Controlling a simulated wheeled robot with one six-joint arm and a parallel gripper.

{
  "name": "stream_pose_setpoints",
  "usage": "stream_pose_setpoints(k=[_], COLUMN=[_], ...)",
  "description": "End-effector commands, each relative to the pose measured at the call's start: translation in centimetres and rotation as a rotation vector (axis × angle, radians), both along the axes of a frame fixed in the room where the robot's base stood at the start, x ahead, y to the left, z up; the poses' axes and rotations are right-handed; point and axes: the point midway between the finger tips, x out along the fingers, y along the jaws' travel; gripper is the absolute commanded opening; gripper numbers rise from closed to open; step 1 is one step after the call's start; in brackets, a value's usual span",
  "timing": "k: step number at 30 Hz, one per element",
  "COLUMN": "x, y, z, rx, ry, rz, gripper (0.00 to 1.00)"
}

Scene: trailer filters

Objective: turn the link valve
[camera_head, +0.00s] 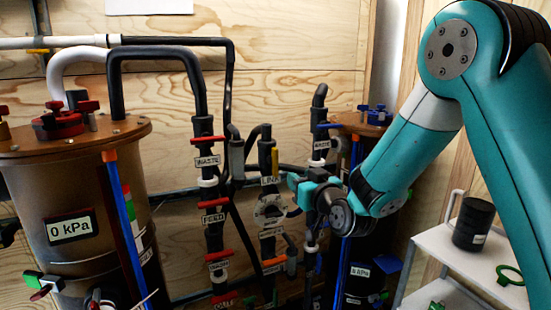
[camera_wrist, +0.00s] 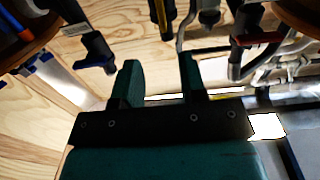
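The link valve shows in the head view as a yellow handle (camera_head: 275,160) standing upright just above the LINK label (camera_head: 270,180), on a dark vertical pipe. A yellow bar, likely the same handle, shows in the wrist view (camera_wrist: 161,16), beyond and roughly in line with the gap between my fingertips. My gripper (camera_head: 299,184) is close to the right of the LINK pipe in the head view, partly hidden by my wrist. In the wrist view my gripper (camera_wrist: 159,62) is open, with nothing between its fingers. It looks apart from the yellow bar.
WASTE (camera_head: 207,160) and FEED (camera_head: 214,219) pipes with red handles stand left of the LINK pipe. Another labelled pipe (camera_head: 320,145) with a blue handle is close behind my wrist. A brown tank (camera_head: 80,190) stands at left. A white shelf (camera_head: 455,249) is at right.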

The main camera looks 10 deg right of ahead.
Motion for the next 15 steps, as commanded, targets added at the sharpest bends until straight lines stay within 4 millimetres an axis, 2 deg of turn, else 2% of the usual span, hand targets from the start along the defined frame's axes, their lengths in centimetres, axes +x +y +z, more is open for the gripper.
stream_pose_setpoints(k=[1, 15], x=[1.1, 11.4], y=[0.3, 2.2], z=[0.5, 0.2], rx=[0.000, 0.001], ry=[0.001, 0.002], rz=[0.003, 0.002], gripper=[0.38, 0.38])
